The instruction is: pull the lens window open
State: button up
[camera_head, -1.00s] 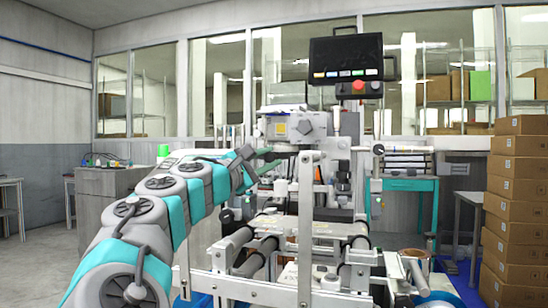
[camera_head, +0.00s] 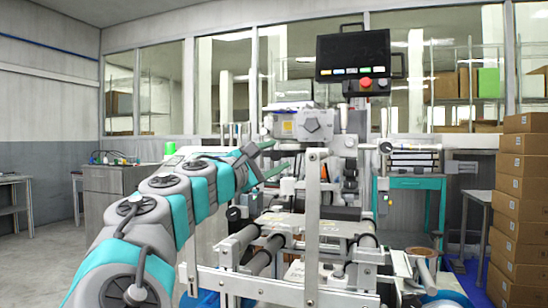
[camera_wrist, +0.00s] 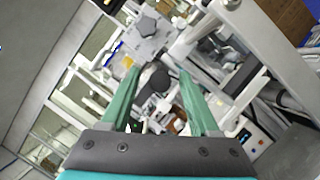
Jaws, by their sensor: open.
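The machine's grey head block (camera_head: 305,125) has a yellow label and a five-sided knob; both also show on the block in the wrist view (camera_wrist: 140,45). I cannot tell for sure which part is the lens window. My gripper (camera_head: 281,155) is at the block's lower left, its two green fingers spread apart. Nothing is visibly held.
A black control panel (camera_head: 353,55) with a red button stands above the machine. Rollers (camera_head: 262,250) and a metal upright (camera_head: 312,225) are below and in front. Stacked cardboard boxes (camera_head: 522,200) stand at right. Open floor (camera_head: 45,255) lies at left.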

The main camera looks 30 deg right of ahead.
jog(key=v, duration=0.7)
jog(key=shift+a+b, duration=0.25)
jog(key=shift+b, duration=0.05)
jog(key=shift+f, duration=0.2)
